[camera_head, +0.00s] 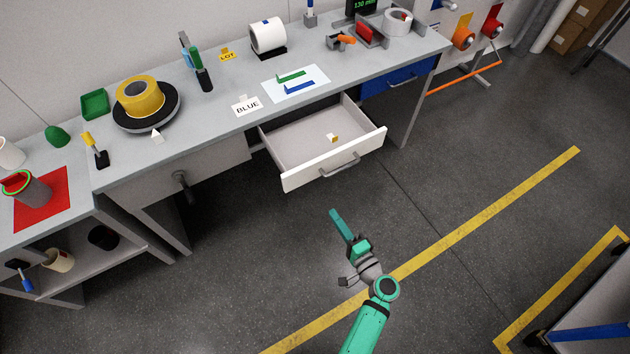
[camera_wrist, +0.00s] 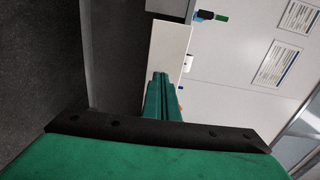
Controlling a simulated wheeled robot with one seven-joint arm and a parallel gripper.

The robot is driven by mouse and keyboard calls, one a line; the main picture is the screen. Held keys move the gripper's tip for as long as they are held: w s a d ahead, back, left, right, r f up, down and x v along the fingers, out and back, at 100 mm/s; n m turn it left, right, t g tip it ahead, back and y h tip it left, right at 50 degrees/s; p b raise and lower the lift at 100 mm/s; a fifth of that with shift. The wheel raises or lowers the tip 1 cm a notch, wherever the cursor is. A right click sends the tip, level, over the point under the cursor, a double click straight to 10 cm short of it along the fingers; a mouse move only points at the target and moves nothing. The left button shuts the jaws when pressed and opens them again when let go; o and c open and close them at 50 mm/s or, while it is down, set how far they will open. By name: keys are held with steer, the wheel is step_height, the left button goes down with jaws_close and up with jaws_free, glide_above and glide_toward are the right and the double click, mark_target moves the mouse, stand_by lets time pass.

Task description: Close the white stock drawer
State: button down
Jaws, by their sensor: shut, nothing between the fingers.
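The white stock drawer (camera_head: 290,175) stands pulled out from under the grey workbench. Its front panel with a grey bar handle (camera_head: 340,168) faces my side. A small yellow-and-white item (camera_head: 333,137) lies inside it. My green gripper (camera_head: 333,212) is in front of the drawer and apart from it in the head view, with its fingers pointing toward the drawer front. The fingers (camera_wrist: 161,76) are together and empty in the wrist view. A pale panel behind them there may be the drawer front; I cannot tell for sure.
A blue drawer (camera_head: 395,78) sits to the right. The floor between my arm and the bench is clear.

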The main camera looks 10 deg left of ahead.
mark_target(310, 174)
steer(key=shift+y, duration=0.3)
steer(key=x, duration=0.4)
steer(key=r+x, duration=0.1)
steer(key=x, duration=0.9)
steer(key=shift+w+d+r, duration=0.2)
steer(key=shift+w+r, duration=0.1)
steer(key=shift+w, duration=0.2)
